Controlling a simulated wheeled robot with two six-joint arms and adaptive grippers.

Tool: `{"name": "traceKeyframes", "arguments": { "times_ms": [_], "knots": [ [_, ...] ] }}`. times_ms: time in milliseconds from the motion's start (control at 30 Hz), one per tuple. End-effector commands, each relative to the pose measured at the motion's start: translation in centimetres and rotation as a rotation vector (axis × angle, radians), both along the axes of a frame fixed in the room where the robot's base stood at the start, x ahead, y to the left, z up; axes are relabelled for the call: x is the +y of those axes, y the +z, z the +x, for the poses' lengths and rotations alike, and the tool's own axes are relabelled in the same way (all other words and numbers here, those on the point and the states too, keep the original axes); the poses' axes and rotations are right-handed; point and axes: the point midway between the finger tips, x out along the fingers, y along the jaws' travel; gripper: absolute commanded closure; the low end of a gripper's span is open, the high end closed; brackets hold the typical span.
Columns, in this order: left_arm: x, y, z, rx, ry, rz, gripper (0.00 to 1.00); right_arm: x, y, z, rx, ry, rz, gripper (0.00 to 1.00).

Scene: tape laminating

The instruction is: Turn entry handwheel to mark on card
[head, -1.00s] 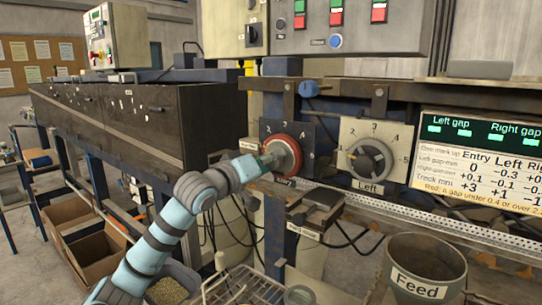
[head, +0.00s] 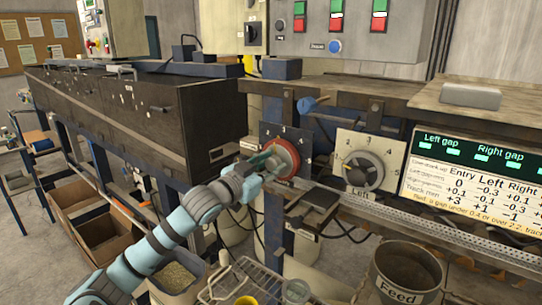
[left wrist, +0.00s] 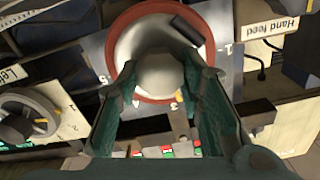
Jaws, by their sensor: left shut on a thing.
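The entry handwheel (head: 291,150) is a red-rimmed wheel on a dark numbered plate (head: 270,130) in the middle of the head view. My left gripper (head: 270,160) is at its front and partly covers its face. In the left wrist view, the red rim (left wrist: 140,22) surrounds a pale round hub (left wrist: 160,72). The green fingers of my left gripper (left wrist: 163,85) lie either side of the hub, shut on it. A dark handle (left wrist: 188,30) shows near the rim. The card (head: 455,185) at right lists Entry, Left and Right values. My right gripper is out of view.
The grey Left handwheel (head: 363,172) stands on a pale dial to the right. A Feed bin (head: 408,280) and a wire basket (head: 245,280) are below. A perforated rail (head: 430,225) runs under the wheels. Push buttons sit on the grey panel (head: 360,40) above.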

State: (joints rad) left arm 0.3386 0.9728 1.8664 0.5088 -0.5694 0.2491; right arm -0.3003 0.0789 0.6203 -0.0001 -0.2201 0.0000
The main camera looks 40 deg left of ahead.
Motion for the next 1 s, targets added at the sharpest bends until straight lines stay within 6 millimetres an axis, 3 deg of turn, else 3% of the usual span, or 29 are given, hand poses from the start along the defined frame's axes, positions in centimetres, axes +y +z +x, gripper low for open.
{"name": "traceKeyframes", "arguments": {
  "times_ms": [300,933,967,1000],
  "knots": [
    [0.0,0.1,0.0,0.007,0.0,0.166,0.94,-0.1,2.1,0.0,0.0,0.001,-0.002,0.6],
    [-0.1,-0.1,0.0,0.007,0.0,0.219,0.94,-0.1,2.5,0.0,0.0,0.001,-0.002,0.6],
    [-0.1,-0.1,0.0,0.007,0.0,0.219,0.63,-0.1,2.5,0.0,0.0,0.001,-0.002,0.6],
    [-0.1,-0.1,0.0,0.007,0.0,0.219,0.56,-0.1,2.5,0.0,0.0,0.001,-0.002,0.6]
  ]
}}
